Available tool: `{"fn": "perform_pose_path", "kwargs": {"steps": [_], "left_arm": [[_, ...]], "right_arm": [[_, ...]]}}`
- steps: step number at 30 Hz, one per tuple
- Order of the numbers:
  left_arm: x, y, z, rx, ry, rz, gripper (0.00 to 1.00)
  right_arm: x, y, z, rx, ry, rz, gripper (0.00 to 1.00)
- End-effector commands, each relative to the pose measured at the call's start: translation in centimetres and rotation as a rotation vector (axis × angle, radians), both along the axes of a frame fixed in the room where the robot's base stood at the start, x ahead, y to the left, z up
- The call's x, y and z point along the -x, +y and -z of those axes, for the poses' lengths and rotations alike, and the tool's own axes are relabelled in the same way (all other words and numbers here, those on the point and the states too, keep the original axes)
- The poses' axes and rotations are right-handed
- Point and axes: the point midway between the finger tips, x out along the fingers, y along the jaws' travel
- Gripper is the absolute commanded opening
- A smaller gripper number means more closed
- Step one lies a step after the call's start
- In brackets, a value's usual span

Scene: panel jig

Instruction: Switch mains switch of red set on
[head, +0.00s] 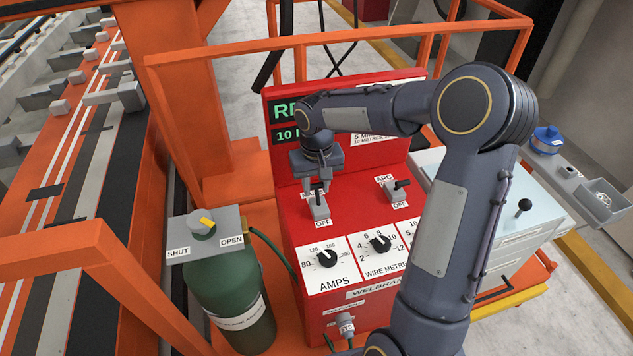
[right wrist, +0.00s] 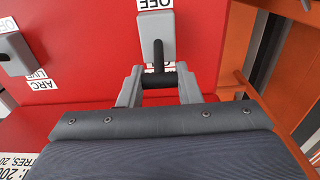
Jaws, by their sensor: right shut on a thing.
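The red set (head: 290,232) is a red panel with dials and two grey switches. Its mains switch (head: 320,208) is the left one, a grey block with a black lever and an OFF label below it; the label above is mostly covered. My right gripper (head: 317,187) comes down over this switch. In the right wrist view the gripper (right wrist: 159,88) has its two fingers closed on the black lever of the mains switch (right wrist: 155,32). There the lever extends from the block on the side away from the OFF label. My left gripper is out of view.
The ARC switch (head: 397,191) stands right of the mains switch. Amps (head: 327,258) and wire dials (head: 380,243) sit below. A green gas bottle (head: 228,290) stands left; orange rails (head: 340,45) surround the set. A pale cabinet (head: 510,215) is at right.

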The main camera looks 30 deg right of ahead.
Motion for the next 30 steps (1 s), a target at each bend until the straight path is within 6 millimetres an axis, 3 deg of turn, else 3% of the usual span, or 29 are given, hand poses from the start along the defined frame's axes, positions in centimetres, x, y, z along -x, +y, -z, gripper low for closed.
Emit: {"fn": "perform_pose_path", "kwargs": {"steps": [1,6,16,30], "left_arm": [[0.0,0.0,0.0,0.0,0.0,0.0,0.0],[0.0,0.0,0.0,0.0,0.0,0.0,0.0],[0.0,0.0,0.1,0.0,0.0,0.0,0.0],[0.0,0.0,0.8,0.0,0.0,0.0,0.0]], "right_arm": [[-0.1,0.0,-0.1,0.001,-0.004,0.001,0.33],[-0.1,0.0,-0.1,0.001,-0.004,0.001,0.53],[-0.1,0.0,-0.5,0.001,-0.005,0.001,0.53],[0.2,0.1,-7.3,0.001,-0.006,0.0,0.53]]}}
